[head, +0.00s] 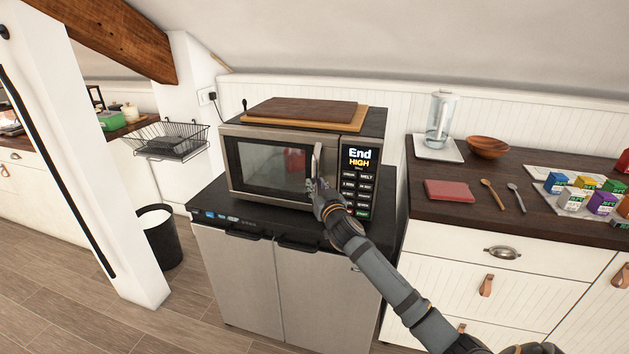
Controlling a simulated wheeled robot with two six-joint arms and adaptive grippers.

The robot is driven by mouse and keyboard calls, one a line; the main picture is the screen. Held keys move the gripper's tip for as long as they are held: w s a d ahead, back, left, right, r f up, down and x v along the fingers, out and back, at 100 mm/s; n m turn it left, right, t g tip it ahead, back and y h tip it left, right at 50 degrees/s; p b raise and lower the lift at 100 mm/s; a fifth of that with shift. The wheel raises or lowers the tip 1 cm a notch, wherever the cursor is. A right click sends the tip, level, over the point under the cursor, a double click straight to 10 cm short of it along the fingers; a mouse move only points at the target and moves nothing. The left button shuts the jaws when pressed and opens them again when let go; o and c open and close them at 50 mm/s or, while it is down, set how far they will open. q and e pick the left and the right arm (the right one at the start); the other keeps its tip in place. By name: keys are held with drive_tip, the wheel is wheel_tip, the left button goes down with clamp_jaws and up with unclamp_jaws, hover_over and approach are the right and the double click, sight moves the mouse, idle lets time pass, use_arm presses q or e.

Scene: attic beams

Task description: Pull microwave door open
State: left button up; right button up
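The microwave (235,127) is a steel and black box standing on a low two-door cabinet. Its door (268,167) has a dark window and looks closed. A vertical metal handle (317,152) is on the door's right side, beside the control panel (358,175) that reads "End HIGH". My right arm comes in from the lower right. My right gripper (317,186) is at the lower part of the handle and covers it there. The fingers are too small to tell whether they are open or shut around it. My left gripper is not in view.
Brown boards (303,111) lie on top of the microwave. The cabinet (240,270) stands below it. A counter (440,162) at right holds a blender, a wooden bowl (488,147), a red book-like item and several small boxes. A white post and black bin (160,240) stand at left.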

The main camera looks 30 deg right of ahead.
drive_tip(key=shift+x, duration=1.15)
drive_tip(key=shift+c, duration=0.6)
clamp_jaws()
